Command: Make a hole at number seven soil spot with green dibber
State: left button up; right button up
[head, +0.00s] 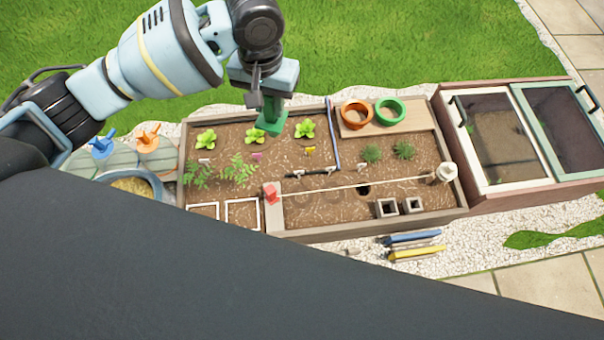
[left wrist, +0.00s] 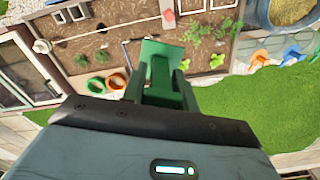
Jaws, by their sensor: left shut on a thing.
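My left gripper (head: 268,97) is shut on a green tool (head: 270,121), which looks like the green dibber. The tool hangs over the back of the planting bed (head: 330,228), between two lettuce plants. I cannot tell whether its lower end touches the soil. In the left wrist view the green tool (left wrist: 161,60) sticks out ahead of the gripper (left wrist: 162,92). A dark round hole (head: 363,190) shows in the soil near the string. Fainter round marks (head: 305,212) lie to its left. I cannot read any spot numbers. My right gripper is not in view.
A string (head: 350,185) runs from a red-topped post to a white reel (head: 447,172). Square pots (head: 387,207) stand at the front. Orange (head: 356,113) and green (head: 390,110) rings sit on a board. Blue (head: 412,238) and yellow (head: 417,253) tools lie on gravel. A large dark shape hides the lower left.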

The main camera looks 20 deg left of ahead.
pick_arm(q)
jog(key=d+f+b, duration=0.3)
jog(key=f+b, duration=0.1)
jog(key=f, duration=1.2)
jog(key=w+d+f+m+b, duration=0.1)
jog(key=d+f+b, duration=0.2)
jog(key=f, duration=1.2)
jog(key=shift+f+b, duration=0.35)
jog(key=shift+b, duration=0.75)
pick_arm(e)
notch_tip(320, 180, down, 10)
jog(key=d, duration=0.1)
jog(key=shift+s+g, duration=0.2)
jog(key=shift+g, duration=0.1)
pick_arm(q)
notch_tip(320, 180, down, 8)
jog(key=b, duration=0.5)
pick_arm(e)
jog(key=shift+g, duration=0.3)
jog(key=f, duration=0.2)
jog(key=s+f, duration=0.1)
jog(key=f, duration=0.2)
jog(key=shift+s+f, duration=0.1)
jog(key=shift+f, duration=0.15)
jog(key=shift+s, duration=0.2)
